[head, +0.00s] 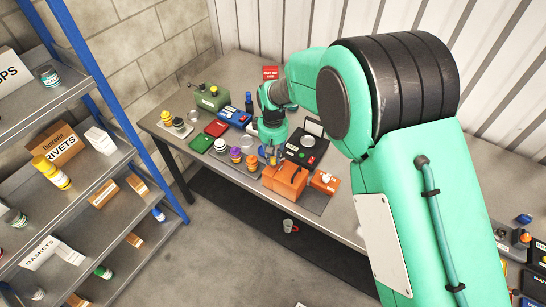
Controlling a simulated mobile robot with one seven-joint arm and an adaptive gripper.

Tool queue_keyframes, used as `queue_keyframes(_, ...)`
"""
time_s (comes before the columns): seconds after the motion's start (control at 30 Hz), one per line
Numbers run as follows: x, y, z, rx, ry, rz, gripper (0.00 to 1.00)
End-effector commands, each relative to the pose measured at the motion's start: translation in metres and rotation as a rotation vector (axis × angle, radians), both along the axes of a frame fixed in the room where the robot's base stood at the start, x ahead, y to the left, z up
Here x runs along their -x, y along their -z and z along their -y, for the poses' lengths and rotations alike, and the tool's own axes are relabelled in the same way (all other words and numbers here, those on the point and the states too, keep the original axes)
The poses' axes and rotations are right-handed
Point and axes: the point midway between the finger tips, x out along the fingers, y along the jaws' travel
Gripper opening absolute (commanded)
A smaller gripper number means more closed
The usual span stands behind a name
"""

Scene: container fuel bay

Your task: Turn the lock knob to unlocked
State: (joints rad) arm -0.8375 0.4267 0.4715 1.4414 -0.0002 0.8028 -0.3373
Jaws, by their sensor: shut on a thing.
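My green arm reaches over the bench, and my gripper (272,157) points down just behind the orange box (287,183). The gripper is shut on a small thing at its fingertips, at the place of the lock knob. The knob itself is hidden by the fingers and too small to make out, so I cannot tell its turn position.
Several small jars (236,155) stand left of the gripper on the bench (340,205). A smaller orange box (324,182) is close on the right. A green case (211,97) and red and green trays lie farther left. A mug (289,226) is on the floor. Shelves (95,190) stand left.

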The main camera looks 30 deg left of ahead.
Motion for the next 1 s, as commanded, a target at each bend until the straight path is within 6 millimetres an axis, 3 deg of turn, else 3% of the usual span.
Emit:
queue_keyframes(0.5,-0.0010,-0.0018,-0.0017,-0.003,-0.446,0.004,0.00)
queue_keyframes(1.0,-0.0009,-0.0021,-0.0019,-0.003,-0.591,0.004,0.00)
